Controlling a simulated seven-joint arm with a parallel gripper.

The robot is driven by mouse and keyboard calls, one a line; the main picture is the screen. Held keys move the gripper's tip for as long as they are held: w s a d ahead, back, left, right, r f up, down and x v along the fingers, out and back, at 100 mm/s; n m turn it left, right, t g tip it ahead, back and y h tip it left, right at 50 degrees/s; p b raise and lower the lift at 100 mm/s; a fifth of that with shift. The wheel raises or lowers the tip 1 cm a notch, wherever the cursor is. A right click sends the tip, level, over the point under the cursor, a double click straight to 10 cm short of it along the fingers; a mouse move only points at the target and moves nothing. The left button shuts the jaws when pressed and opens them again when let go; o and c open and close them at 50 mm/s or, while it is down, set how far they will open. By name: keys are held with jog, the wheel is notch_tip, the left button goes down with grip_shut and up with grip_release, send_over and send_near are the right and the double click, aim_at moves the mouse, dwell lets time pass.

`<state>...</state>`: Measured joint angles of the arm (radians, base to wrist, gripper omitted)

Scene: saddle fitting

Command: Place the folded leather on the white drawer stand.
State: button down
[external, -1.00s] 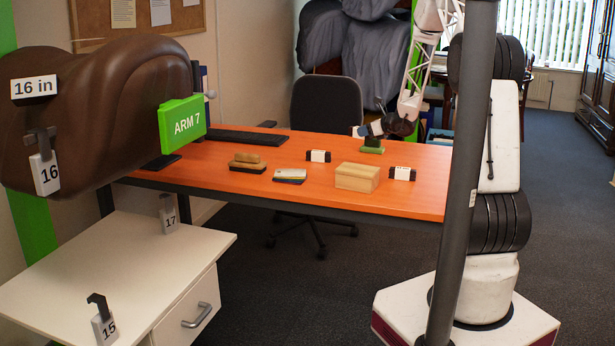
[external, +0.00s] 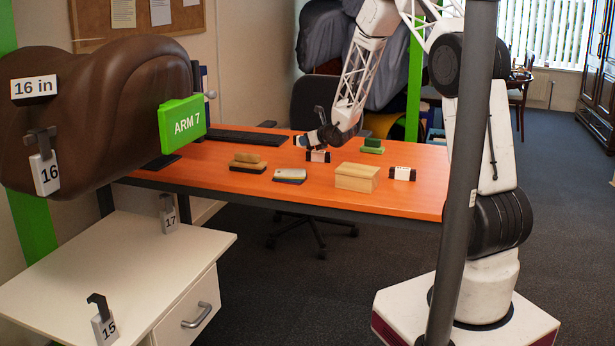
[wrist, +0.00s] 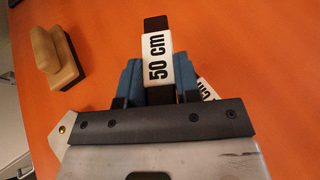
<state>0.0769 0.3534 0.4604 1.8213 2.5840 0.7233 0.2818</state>
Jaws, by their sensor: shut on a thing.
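My gripper (external: 312,138) is over the back of the orange table. In the wrist view its blue fingers (wrist: 158,82) are shut on a dark folded leather with a white "50 cm" band (wrist: 158,58). In the external view the held leather (external: 299,141) is small and partly hidden by the gripper. A second banded leather (external: 318,156) lies on the table just below; part of its label (wrist: 207,90) shows in the wrist view. A third banded leather (external: 402,174) lies further right. The white drawer stand (external: 95,255) is at the lower left, apart from my gripper.
Clips tagged 15 (external: 104,325) and 17 (external: 169,215) stand on the drawer stand; its middle top is bare. A brown saddle (external: 100,110) with a green "ARM 7" sign (external: 183,123) overhangs behind it. A brush (external: 248,163) and wooden box (external: 357,177) are on the table.

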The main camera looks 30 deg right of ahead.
jog(key=w+a+r+n+y, duration=0.1)
jog(key=w+a+r, duration=0.1)
jog(key=a+r, duration=0.6)
jog(key=w+a+r+n+y, duration=0.1)
jog(key=w+a+r, duration=0.25)
jog(key=a, duration=0.85)
jog(key=s+a+r+n+g+y, duration=0.1)
jog(key=s+a+n+g+y, duration=0.15)
jog(key=a, duration=1.15)
jog(key=n+g+y, duration=0.5)
jog(key=n+g, duration=0.2)
send_over(115, 313)
jog(key=w+d, duration=0.9)
jog(key=w, duration=0.1)
jog(key=shift+h, duration=0.25)
notch_tip(115, 313, down, 28)
jog(key=shift+f, duration=0.25)
jog(key=s+a+n+g, duration=0.1)
jog(key=s+a, duration=0.2)
jog(key=s+a+f+n+g, duration=0.1)
jog(key=s+a, duration=0.2)
jog(key=s+a+n+g, duration=0.1)
jog(key=s+a, duration=0.2)
jog(key=s, duration=0.1)
jog(key=shift+f, duration=0.4)
